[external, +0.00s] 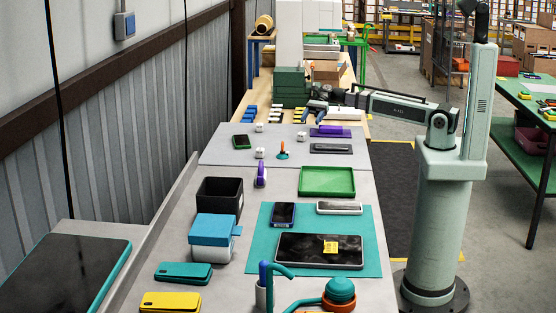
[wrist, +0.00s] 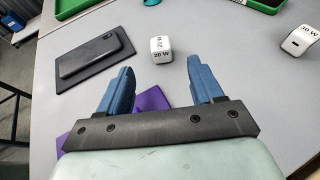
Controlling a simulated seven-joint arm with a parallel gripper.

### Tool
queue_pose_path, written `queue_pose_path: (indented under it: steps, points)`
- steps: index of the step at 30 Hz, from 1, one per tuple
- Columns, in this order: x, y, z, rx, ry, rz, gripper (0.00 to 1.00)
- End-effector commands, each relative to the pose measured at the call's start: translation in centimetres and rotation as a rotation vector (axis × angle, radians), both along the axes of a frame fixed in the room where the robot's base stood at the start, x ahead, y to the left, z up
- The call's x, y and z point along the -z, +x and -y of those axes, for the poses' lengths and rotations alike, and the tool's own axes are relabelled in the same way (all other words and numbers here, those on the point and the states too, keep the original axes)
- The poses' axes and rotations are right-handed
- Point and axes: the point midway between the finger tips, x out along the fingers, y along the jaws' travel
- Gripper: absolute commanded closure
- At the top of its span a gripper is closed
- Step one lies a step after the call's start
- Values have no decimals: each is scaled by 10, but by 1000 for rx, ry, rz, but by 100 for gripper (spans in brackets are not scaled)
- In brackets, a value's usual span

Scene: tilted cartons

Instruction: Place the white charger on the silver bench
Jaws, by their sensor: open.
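Several small white chargers are in the external view: one (external: 302,136) nearest my gripper, one (external: 260,152) nearer the camera, and one (external: 259,127) at the back left. They stand on a light grey surface (external: 220,153). The wrist view shows a white charger (wrist: 161,49) marked "20 W" ahead of and between my open fingers, apart from both, and another charger (wrist: 299,40) at the right edge. My gripper (wrist: 162,84) is open and empty; in the external view it (external: 318,111) is above the back of the grey surface. A grey bench (external: 280,184), probably the silver bench, extends toward the camera.
A purple object (wrist: 152,100) lies beneath my fingers. A dark phone-like slab (wrist: 92,52) lies left of the charger. The bench holds a green tray (external: 327,193), a black box (external: 219,183), a purple-handled item (external: 260,175) and a teal mat (external: 256,258); bare patches lie between.

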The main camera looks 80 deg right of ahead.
Motion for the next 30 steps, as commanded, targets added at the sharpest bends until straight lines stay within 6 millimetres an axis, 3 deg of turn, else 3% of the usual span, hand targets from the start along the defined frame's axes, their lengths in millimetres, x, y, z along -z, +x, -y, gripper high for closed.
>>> queue_pose_path:
  steps: [9,21,30]
  points:
    - [-6,-5,30,1,0,-1,34]
    - [16,15,-22,-3,0,-1,34]
    - [26,23,-42,-1,0,0,34]
